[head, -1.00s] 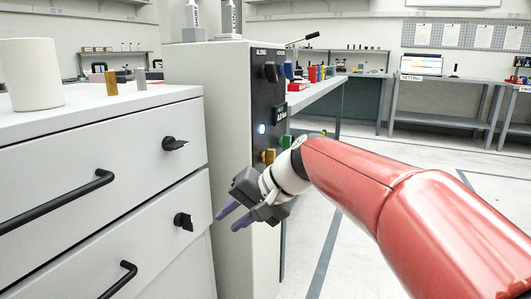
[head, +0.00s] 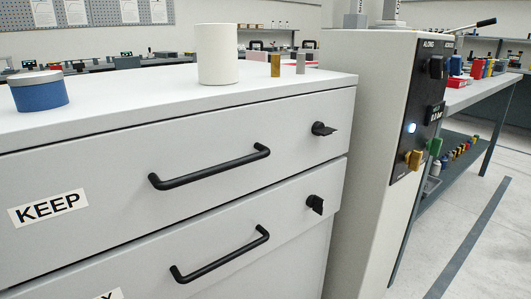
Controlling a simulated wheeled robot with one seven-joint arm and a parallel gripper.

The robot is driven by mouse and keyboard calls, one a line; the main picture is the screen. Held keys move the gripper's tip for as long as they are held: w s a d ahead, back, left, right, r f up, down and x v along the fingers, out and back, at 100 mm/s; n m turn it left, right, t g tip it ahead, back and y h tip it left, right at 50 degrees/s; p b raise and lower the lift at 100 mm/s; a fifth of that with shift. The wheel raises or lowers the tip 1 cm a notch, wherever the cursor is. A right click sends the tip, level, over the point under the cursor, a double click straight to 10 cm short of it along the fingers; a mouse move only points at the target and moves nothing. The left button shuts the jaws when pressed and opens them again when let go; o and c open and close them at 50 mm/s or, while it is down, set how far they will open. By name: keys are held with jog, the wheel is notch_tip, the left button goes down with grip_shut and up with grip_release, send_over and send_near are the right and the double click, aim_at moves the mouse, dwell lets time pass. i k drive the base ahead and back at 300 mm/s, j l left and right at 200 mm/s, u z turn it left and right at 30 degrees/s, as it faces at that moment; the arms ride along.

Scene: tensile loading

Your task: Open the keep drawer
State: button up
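The keep drawer (head: 110,199) is the top drawer of a white cabinet, marked with a KEEP label (head: 48,207). It looks shut. Its black bar handle (head: 210,167) runs across the front. A black latch knob (head: 323,129) sits near the drawer's right end, its lever pointing sideways to the right. My gripper is not in view now, so whether it is open or shut is hidden.
A lower drawer has its own handle (head: 220,254) and a latch knob (head: 315,204) turned downward. On the cabinet top stand a white cylinder (head: 217,54), a blue round container (head: 39,91) and small blocks. A machine cabinet (head: 365,150) stands close on the right.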

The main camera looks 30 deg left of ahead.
aim_at(67, 201)
jog(key=u, duration=1.7)
jog(key=k+j, duration=0.1)
jog(key=j, duration=0.2)
jog(key=z, duration=0.05)
